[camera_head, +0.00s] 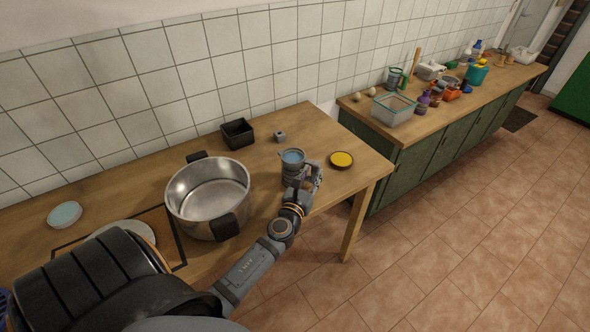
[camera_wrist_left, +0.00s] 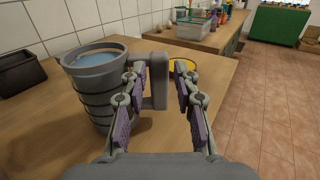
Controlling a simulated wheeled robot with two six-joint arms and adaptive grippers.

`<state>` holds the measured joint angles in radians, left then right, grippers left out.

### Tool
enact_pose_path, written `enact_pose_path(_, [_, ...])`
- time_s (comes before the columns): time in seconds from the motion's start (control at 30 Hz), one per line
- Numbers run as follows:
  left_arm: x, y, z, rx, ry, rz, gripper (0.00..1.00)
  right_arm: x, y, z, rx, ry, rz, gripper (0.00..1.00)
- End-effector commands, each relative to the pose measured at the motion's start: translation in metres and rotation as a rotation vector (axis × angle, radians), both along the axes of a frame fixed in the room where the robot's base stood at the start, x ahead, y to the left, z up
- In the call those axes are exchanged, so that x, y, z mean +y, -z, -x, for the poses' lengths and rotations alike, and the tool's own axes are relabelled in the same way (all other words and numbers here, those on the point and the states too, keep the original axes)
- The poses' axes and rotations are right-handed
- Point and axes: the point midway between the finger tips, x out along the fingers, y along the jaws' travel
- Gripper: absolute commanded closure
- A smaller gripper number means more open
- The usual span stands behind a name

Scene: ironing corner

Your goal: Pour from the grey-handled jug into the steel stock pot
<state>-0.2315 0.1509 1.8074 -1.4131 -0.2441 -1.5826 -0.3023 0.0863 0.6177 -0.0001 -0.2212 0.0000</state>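The grey jug (camera_head: 291,170) stands upright on the wooden table, with bluish liquid inside near its rim. In the left wrist view the jug (camera_wrist_left: 92,88) is at the left, and its grey handle (camera_wrist_left: 159,82) points right. My left gripper (camera_head: 313,178) is at the handle side of the jug. In the left wrist view its fingers (camera_wrist_left: 160,76) are apart, one on each side of the handle, with a gap visible at the right finger. The steel stock pot (camera_head: 188,221), with dark handles, stands left of the jug; its visible inside looks empty. My right gripper is out of view.
A yellow round dish (camera_head: 341,159) is right of the jug. A black square container (camera_head: 238,134) and a small grey cube (camera_head: 280,136) are behind it. A bluish bowl (camera_head: 65,215) is far left. A green-fronted counter (camera_head: 420,155) with several items stands beyond the table.

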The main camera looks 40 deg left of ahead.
Motion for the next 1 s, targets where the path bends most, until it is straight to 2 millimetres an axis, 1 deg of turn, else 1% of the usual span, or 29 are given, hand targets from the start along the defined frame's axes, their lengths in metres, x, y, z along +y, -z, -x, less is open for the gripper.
enact_pose_path(0.03, [0.001,0.000,-0.003,-0.001,0.000,-0.001,0.70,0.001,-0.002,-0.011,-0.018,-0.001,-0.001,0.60])
enact_pose_path(0.1, [0.004,-0.001,-0.014,-0.002,0.000,0.000,0.70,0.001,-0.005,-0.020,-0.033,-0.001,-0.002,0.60])
enact_pose_path(0.13, [0.005,-0.002,-0.020,-0.003,0.000,-0.001,0.70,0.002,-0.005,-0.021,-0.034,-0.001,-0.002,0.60])
enact_pose_path(0.23, [0.010,0.000,-0.037,-0.003,-0.001,-0.001,0.70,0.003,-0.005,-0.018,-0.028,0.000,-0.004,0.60])
enact_pose_path(0.3, [0.011,0.000,-0.045,-0.002,-0.001,0.000,0.70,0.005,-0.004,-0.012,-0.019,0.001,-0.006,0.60])
enact_pose_path(0.43, [0.012,0.001,-0.050,-0.001,0.000,0.000,0.70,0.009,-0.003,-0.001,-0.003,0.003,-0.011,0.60])
enact_pose_path(0.57, [0.012,0.001,-0.050,0.000,0.000,0.000,0.70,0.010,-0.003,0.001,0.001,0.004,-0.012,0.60])
enact_pose_path(0.67, [0.012,0.001,-0.050,0.000,0.000,0.000,0.81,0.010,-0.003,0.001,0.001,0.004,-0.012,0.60])
enact_pose_path(0.8, [0.012,0.002,-0.050,0.000,0.000,0.000,1.00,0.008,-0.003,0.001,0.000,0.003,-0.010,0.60])
enact_pose_path(1.0, [0.012,0.002,-0.049,0.001,0.000,0.001,1.00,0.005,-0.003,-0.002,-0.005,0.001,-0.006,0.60])
